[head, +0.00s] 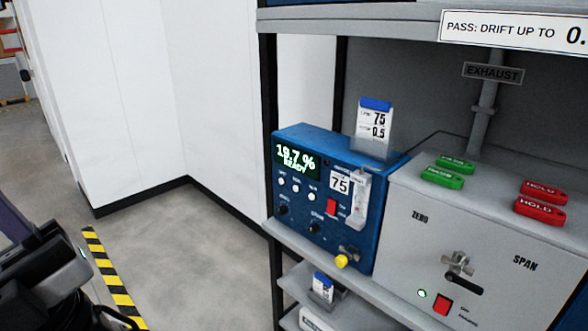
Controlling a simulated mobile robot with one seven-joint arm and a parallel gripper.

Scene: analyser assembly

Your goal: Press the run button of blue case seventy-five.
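Blue case seventy-five (325,245) stands on a grey shelf, its front facing me at an angle. A white label (340,183) on it reads 75. Its dark display (297,158) shows "19.7 %" and "READY" in green. Below the display is a row of three small white round buttons: left (282,181), middle (296,188) and right (312,197). Their captions are too small to read, so I cannot tell which is run. A red switch (331,207) sits right of them, and dark knobs (315,228) below. My gripper's fingers do not show.
A grey box (410,240) marked ZERO and SPAN stands close on the case's right, with green tags (443,177) and red HOLD tags (541,211) on top. A yellow fitting (342,261) juts from the case's lower front. A black shelf post (270,90) rises at left.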

